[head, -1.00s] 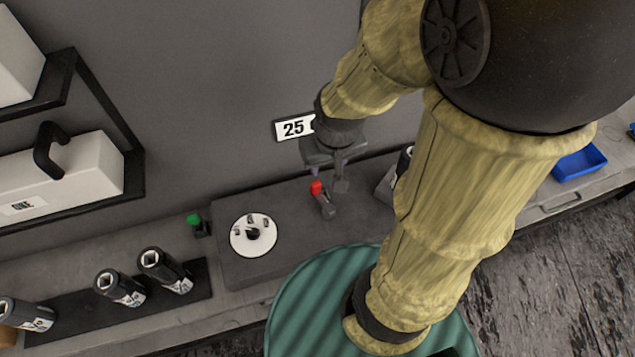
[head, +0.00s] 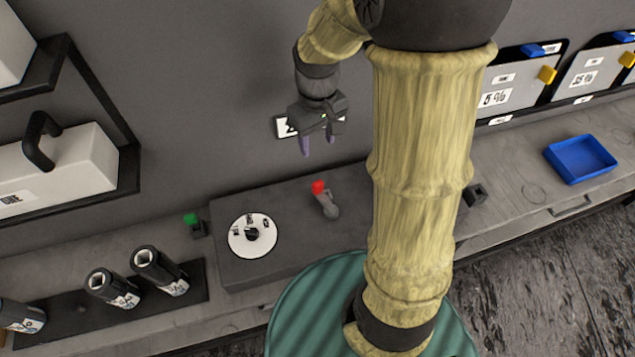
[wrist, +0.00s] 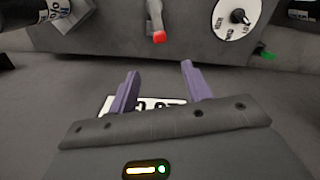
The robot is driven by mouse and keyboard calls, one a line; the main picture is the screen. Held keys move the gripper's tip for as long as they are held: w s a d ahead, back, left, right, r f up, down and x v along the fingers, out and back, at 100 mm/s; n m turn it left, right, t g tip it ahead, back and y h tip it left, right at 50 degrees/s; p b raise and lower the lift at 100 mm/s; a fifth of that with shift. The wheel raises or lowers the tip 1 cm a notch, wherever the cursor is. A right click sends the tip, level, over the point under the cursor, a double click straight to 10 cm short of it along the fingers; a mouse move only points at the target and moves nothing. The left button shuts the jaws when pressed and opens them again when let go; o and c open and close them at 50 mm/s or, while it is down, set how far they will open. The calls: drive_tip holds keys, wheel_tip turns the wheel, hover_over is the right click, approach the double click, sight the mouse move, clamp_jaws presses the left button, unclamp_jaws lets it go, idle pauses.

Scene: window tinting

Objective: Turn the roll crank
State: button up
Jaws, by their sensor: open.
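The crank with a red tip (head: 319,188) stands on the dark grey box on the bench, with its grey arm running down to the right. It also shows at the top middle of the wrist view (wrist: 156,28), red end toward my gripper. My gripper (head: 318,145) is open and empty, in front of the wall, above and behind the crank in the head view. Its two purple fingers (wrist: 160,72) are apart and do not touch the crank. A white dial with a black pointer (head: 252,235) sits on the same box, left of the crank.
A green knob (head: 193,222) is beside the box. A blue tray (head: 580,158) lies at right. A wall number plate (head: 285,127) is partly hidden behind my gripper.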

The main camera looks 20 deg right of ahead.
sight(317, 182)
wheel_tip(317, 182, down, 17)
drive_tip(key=shift+f+p, duration=0.1)
drive_tip(key=shift+p, duration=0.75)
clamp_jaws()
